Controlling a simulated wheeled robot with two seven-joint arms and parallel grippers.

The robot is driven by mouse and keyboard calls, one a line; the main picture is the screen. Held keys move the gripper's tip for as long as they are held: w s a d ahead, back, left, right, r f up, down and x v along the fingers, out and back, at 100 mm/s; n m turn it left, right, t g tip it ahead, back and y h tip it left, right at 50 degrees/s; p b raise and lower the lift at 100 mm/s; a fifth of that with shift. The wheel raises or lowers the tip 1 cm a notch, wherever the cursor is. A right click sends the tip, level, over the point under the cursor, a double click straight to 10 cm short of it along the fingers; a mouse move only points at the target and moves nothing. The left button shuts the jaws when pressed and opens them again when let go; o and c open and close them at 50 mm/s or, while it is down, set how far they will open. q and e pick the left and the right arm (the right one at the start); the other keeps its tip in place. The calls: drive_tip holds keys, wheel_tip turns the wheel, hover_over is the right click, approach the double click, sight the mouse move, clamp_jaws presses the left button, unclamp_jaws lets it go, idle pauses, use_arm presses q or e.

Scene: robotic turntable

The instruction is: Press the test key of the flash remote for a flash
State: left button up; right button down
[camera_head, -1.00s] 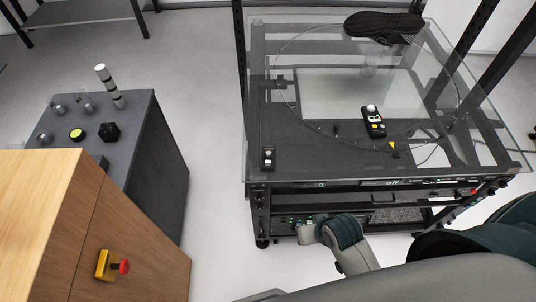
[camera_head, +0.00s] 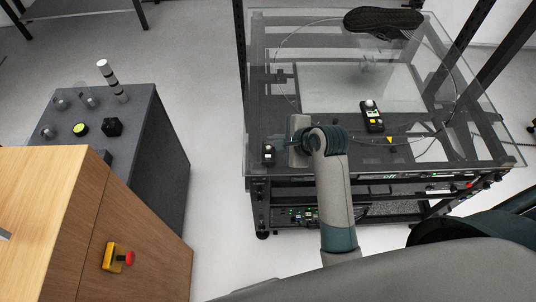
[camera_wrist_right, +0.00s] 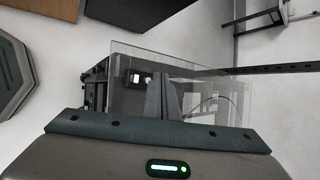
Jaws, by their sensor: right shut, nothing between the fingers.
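A small black handheld device with a pale top (camera_head: 268,153), likely the flash remote, lies on the glass turntable top near its front left corner. It also shows in the right wrist view (camera_wrist_right: 137,77), just left of my fingertips. My right gripper (camera_head: 298,150) is over the front left of the glass, to the right of this device and apart from it in the picture. In the wrist view its fingers (camera_wrist_right: 160,85) are together and empty. The height of the fingertips above the glass is unclear. The test key is too small to make out. My left gripper is not in view.
A dark shoe (camera_head: 383,22) sits at the back. Black posts (camera_head: 240,60) flank the table. A wooden cabinet with a red button (camera_head: 128,258) and a grey console (camera_head: 150,130) stand left.

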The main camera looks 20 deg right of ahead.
sight(268, 156)
drive_tip(key=shift+w+a+r+m, duration=0.25)
drive_tip(key=shift+w+r+m, duration=0.3)
drive_tip(key=shift+w+m, duration=0.3)
drive_tip(key=shift+f+b, duration=0.5)
drive_tip(key=shift+f, duration=3.9)
drive_tip(key=shift+f+p, duration=0.35)
drive_tip(key=shift+f, duration=0.45)
drive_tip(key=shift+r, duration=0.8)
